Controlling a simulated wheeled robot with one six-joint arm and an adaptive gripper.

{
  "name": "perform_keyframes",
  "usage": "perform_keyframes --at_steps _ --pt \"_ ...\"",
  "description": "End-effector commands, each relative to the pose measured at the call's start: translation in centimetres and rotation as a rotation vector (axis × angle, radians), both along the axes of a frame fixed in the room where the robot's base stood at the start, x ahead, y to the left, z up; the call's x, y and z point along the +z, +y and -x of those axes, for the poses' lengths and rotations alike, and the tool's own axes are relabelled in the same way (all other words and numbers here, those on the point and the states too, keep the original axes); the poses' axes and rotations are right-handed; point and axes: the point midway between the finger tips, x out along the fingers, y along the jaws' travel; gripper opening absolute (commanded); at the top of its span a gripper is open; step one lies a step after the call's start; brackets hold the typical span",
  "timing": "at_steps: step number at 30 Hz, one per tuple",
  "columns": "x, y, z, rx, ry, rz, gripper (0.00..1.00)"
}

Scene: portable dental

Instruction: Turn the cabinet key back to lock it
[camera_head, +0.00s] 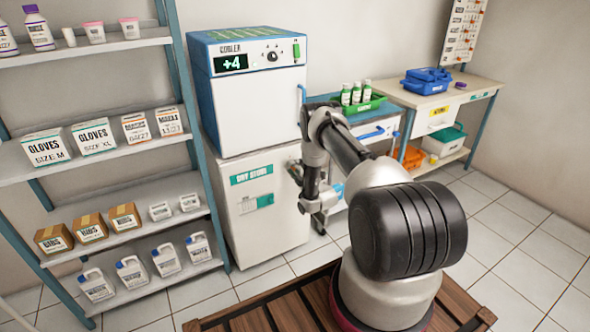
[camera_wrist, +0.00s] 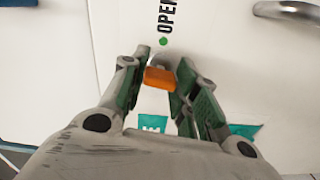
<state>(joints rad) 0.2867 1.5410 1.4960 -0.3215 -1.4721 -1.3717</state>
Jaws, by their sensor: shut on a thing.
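The cabinet (camera_head: 262,220) is white with a teal label and stands under the cooler; its door (camera_wrist: 110,20) fills much of the wrist view. The cabinet key (camera_wrist: 160,77) has an orange head, sitting in front of a grey metal lock mostly hidden by my fingers. A green dot (camera_wrist: 163,41) beside the word OPEN is just above the key in the wrist view. My gripper (camera_wrist: 160,72) is shut on the key, one finger on each side. In the head view my gripper (camera_head: 297,172) is at the cabinet's upper right front, where the key is hidden.
A metal handle (camera_wrist: 288,10) is at the wrist view's top right. The blue-framed cooler (camera_head: 250,95) stands on the cabinet. A loaded shelf rack (camera_head: 110,155) is at left. A bench (camera_head: 455,92) with a blue box is at right. Open tiled floor (camera_head: 520,250) is at right.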

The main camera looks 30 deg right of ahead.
Motion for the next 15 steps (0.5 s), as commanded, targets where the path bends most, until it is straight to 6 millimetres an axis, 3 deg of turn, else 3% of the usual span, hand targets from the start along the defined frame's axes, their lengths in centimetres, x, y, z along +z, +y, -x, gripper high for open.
perform_keyframes --at_steps 15 --pt "-0.07 0.13 0.00 0.002 -0.004 0.177 0.06"
